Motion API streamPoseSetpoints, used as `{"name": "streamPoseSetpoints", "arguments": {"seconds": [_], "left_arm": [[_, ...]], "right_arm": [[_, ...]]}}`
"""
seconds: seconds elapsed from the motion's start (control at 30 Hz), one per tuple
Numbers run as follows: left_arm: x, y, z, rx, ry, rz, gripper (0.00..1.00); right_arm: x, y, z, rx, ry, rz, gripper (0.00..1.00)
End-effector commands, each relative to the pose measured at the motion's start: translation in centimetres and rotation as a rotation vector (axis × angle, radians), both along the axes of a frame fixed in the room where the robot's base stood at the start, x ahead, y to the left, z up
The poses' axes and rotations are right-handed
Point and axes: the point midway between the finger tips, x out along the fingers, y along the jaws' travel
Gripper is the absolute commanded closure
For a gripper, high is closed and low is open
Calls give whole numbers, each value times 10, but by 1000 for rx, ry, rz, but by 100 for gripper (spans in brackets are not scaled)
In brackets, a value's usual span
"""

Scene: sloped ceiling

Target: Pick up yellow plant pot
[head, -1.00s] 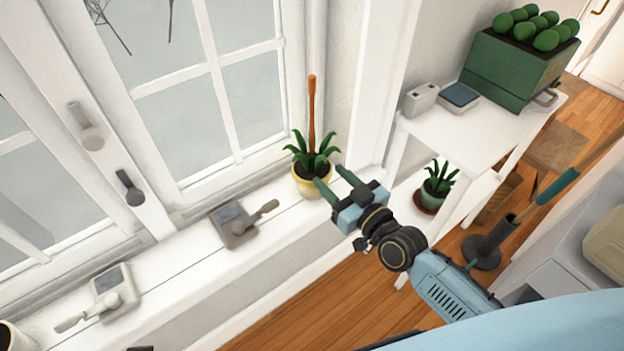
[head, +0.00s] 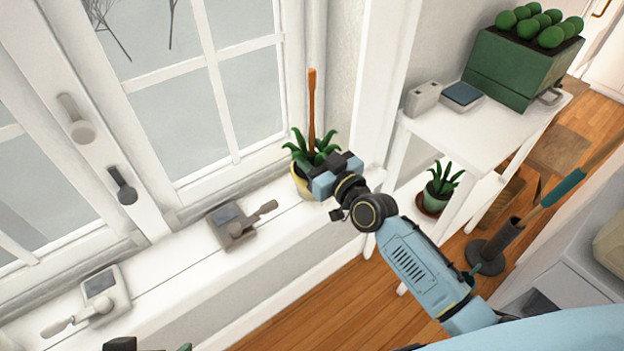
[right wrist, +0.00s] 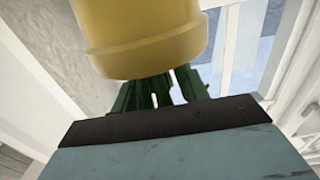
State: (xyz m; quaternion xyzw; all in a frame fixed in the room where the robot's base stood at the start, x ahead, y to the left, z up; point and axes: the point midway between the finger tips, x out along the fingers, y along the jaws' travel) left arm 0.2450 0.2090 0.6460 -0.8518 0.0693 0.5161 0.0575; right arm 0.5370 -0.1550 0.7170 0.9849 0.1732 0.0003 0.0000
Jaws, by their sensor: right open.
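The yellow plant pot (head: 303,186) stands on the white windowsill by the window corner, with green spiky leaves and a brown stick rising from it. My right gripper (head: 325,176) is open right at the pot, covering part of its front right side. In the head view its fingers are hidden. In the right wrist view the yellow pot (right wrist: 142,35) appears upside down, close ahead of the gripper body, with dark green shapes between them. Whether the fingers touch the pot cannot be told. Only a small part of my left gripper (head: 150,347) shows at the bottom edge.
Window handles and grey latches (head: 238,224) are along the window and sill left of the pot. A white side table (head: 470,130) with a green planter (head: 520,68) stands right. A second small potted plant (head: 437,190) sits below its top. Wooden floor (head: 310,315) is open below the sill.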

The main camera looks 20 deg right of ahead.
Motion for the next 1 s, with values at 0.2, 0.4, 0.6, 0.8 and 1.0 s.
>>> {"name": "streamPoseSetpoints", "arguments": {"seconds": [0.2,0.4,0.6,0.8,1.0], "left_arm": [[0,0,0,0,0,0,0],[0,0,0,0,0,0,0],[0,0,0,0,0,0,0],[0,0,0,0,1,0,0],[0,0,0,0,1,0,0]], "right_arm": [[0,0,0,0,1,0,62],[0,0,0,0,1,0,88],[0,0,0,0,1,0,100],[0,0,0,0,1,0,100],[0,0,-1,0,1,0,100]]}}
